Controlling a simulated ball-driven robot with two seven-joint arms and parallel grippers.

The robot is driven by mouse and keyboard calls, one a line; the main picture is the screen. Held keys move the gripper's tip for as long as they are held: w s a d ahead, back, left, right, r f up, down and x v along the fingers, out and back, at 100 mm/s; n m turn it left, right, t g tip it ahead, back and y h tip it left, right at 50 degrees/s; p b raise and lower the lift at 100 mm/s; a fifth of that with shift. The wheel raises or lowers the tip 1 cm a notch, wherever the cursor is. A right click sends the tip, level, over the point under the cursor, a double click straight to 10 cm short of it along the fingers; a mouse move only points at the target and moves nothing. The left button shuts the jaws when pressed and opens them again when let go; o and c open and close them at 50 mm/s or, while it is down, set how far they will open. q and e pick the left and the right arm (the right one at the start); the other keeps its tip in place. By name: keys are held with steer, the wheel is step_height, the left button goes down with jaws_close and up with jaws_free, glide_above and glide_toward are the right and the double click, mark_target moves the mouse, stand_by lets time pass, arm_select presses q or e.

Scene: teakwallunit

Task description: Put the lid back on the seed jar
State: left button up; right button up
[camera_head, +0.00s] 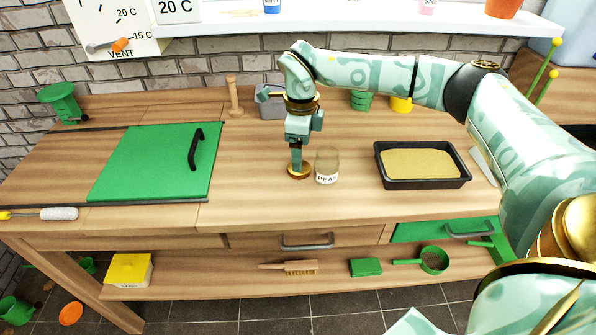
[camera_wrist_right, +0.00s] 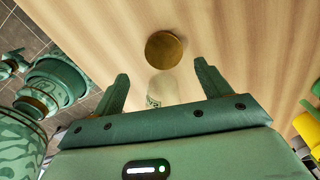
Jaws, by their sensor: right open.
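The seed jar (camera_head: 327,168) is clear glass with a white label and stands upright on the wooden worktop. The round brown-gold lid (camera_head: 299,172) lies just left of the jar. My right gripper (camera_head: 296,166) points down at the lid in the head view, and its tips partly hide it. In the right wrist view the lid (camera_wrist_right: 163,49) shows beyond the open fingers of the right gripper (camera_wrist_right: 161,68), with nothing held. The jar (camera_wrist_right: 162,87) shows between the fingers in that picture, its lower part hidden by the gripper body. My left gripper is not in view.
A black tray of sandy soil (camera_head: 423,183) stands right of the jar. A green panel with a black handle (camera_head: 158,166) lies left. A wooden dibber (camera_head: 234,95), a grey can (camera_head: 271,104) and green and yellow pots (camera_head: 401,104) stand behind. The worktop before the jar is clear.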

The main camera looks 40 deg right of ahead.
mark_target(305, 172)
stand_by(0.3)
steer(key=f+b, duration=0.1)
steer(key=f, duration=0.1)
steer(key=w+f+b, duration=0.1)
steer(key=f, duration=0.2)
steer(key=shift+w+f, duration=0.1)
steer(key=shift+f, duration=0.15)
steer(key=shift+r, duration=0.1)
steer(key=c, duration=1)
